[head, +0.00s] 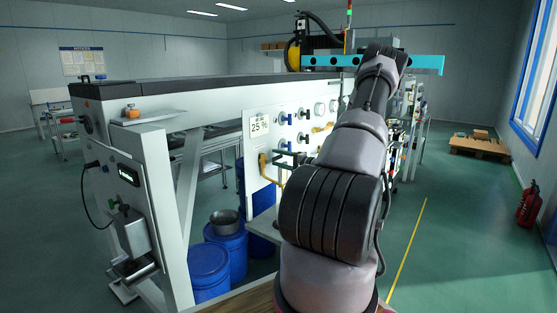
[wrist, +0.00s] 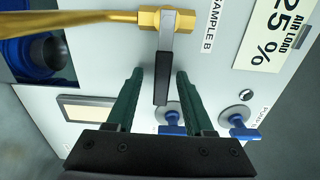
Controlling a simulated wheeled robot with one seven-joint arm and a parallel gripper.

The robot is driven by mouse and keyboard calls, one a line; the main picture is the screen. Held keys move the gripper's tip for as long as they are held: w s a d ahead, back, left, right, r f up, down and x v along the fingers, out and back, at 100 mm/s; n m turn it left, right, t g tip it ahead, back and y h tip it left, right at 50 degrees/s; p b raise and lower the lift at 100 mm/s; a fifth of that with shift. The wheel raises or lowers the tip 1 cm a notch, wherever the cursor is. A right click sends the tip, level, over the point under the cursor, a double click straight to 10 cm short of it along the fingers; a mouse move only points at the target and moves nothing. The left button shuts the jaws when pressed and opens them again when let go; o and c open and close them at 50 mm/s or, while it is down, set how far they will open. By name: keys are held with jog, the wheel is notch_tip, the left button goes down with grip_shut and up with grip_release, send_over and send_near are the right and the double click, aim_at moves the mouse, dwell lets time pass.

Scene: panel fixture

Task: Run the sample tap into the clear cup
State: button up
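In the wrist view, a brass sample tap (wrist: 166,19) with a brass pipe (wrist: 70,21) running left is fixed to a white panel, beside a "SAMPLE B" label. Its lever (wrist: 162,78) has a grey arm and black grip. My gripper (wrist: 160,76) is open, with one dark green finger on each side of the black grip and a visible gap at both sides. In the head view, a brass pipe (head: 271,170) shows low on the panel; my arm hides part of the panel. I cannot make out the clear cup in either view.
Blue-handled valves (wrist: 171,118) sit close to my fingers, by an "AIR LOAD 25 %" sign (wrist: 279,32). In the head view, blue drums (head: 209,270) stand under the bench. The floor on the right is open, with a pallet (head: 479,147) and a red extinguisher (head: 528,206).

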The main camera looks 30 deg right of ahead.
jog(key=v, duration=1)
jog(key=shift+s+d, duration=0.2)
jog(key=shift+s, duration=0.15)
jog(key=shift+a, duration=0.1)
jog(key=s+a+r+n+g+y, duration=0.1)
jog(key=s+a+r+n+g, duration=0.15)
jog(key=a+r+g, duration=0.4)
jog(key=s+a+r+n+g+y, duration=0.1)
jog(key=a+r+n, duration=0.2)
jog(key=a, duration=0.7)
jog(key=s+a+r+n+g+y, duration=0.1)
jog(key=s+a+r+n+g, duration=0.1)
jog(key=a+r+g, duration=0.45)
jog(key=s+a+r+t+h, duration=0.1)
jog(key=s+a+r+h, duration=0.1)
jog(key=s, duration=0.4)
jog(key=s+a+r+n+t+h, duration=0.1)
jog(key=s+a+r+t+h, duration=0.1)
jog(key=s+a+r+h, duration=0.1)
jog(key=s+a+r+n+t+h, duration=0.1)
jog(key=s+a+r+h, duration=0.1)
jog(key=s+a+r, duration=0.3)
jog(key=s+r, duration=0.1)
jog(key=s, duration=0.2)
jog(key=shift+s+r+t+h, duration=0.3)
jog(key=shift+r+h, duration=0.1)
